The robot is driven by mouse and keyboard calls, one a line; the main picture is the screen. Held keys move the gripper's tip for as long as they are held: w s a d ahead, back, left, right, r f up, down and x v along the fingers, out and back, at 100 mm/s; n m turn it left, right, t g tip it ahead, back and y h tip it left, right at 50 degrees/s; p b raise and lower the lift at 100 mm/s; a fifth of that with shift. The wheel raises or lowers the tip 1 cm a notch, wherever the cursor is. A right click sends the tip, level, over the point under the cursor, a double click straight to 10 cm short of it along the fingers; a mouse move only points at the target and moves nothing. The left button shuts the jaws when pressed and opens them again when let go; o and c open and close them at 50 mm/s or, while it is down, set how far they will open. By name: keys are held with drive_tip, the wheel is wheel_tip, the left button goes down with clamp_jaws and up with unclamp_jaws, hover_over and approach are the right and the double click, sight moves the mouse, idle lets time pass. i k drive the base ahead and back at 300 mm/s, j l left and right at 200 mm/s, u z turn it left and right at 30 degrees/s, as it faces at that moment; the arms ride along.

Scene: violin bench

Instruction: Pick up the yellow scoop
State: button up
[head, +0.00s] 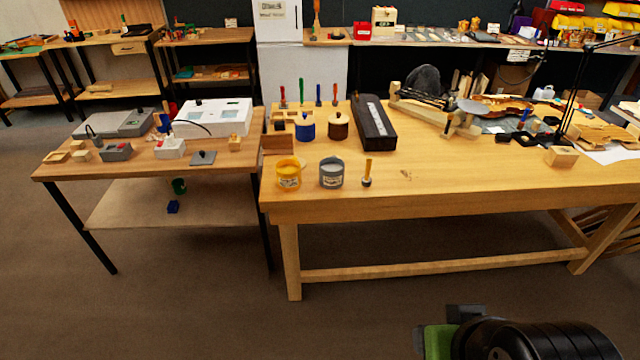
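A small upright tool with a yellow handle (368,168) and a dark and pale lower end stands near the front edge of the large wooden bench (450,185). It is too small to tell whether it is the scoop. Part of my arm, black with a green piece, shows at the bottom right, over the floor and well apart from the bench. My gripper's fingers are not seen.
A blue pot (305,128), a brown pot (339,127) and a long black case (373,127) stand behind the cans. A lamp (575,85) and violin parts fill the right side. A lower table (120,165) adjoins at left. The floor in front is clear.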

sight(366, 182)
drive_tip(key=i+l+u, duration=0.2)
drive_tip(key=i+u, duration=0.15)
drive_tip(key=u, duration=0.15)
drive_tip(key=i+l+u, duration=0.3)
drive_tip(key=u, duration=0.15)
drive_tip(key=i+l+u, duration=0.2)
drive_tip(key=l+u, duration=0.3)
drive_tip(key=i+l+u, duration=0.15)
drive_tip(key=l+u, duration=0.8)
drive_tip(key=i+l, duration=0.05)
